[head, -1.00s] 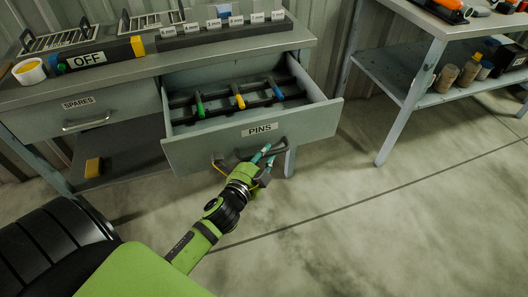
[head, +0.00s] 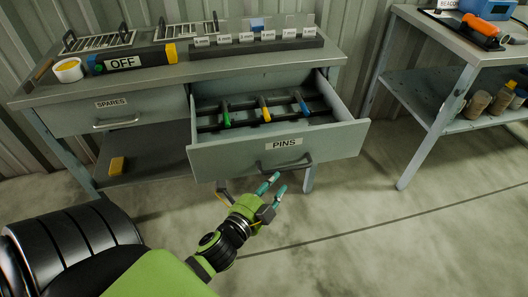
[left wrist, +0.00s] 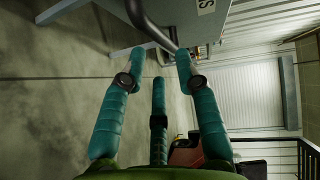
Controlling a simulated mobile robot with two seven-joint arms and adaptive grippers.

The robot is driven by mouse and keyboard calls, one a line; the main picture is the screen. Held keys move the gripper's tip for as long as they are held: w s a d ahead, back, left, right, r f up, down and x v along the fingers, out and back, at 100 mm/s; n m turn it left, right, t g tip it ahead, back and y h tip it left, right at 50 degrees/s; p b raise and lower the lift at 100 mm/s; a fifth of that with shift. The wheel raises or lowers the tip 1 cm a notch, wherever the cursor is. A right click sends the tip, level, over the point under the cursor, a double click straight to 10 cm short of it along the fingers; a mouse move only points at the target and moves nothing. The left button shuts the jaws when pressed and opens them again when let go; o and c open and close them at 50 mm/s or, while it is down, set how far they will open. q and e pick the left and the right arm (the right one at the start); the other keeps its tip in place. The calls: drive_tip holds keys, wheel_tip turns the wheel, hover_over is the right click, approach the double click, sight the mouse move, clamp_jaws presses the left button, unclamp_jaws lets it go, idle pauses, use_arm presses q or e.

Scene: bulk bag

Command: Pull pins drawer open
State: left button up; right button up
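The PINS drawer (head: 240,157) stands open, pulled well out of the grey bench, with its contents showing. Its dark bar handle (head: 283,168) is on the front below the PINS label (head: 284,143). The handle also shows at the top of the left wrist view (left wrist: 152,25). Inside are dark racks with a green (head: 225,115), a yellow (head: 265,110) and a blue (head: 301,103) piece. My left gripper (head: 277,185) is just below and in front of the handle, apart from it. In the left wrist view its teal fingers (left wrist: 155,72) are spread and empty. My right gripper is out of view.
The SPARES drawer (head: 130,118) is shut at left. A yellow block (head: 117,165) lies on the shelf below it. The bench top holds an OFF box (head: 130,62) and a labelled rack (head: 240,52). Another bench (head: 450,65) stands at right; the floor between is clear.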

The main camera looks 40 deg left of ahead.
use_arm(q)
drive_tip(key=shift+s+d+r, duration=0.1)
drive_tip(key=shift+s+r, duration=0.1)
drive_tip(key=shift+s, duration=1)
drive_tip(key=shift+s+d+r, duration=0.1)
drive_tip(key=shift+s+r, duration=0.05)
drive_tip(key=shift+s, duration=1.05)
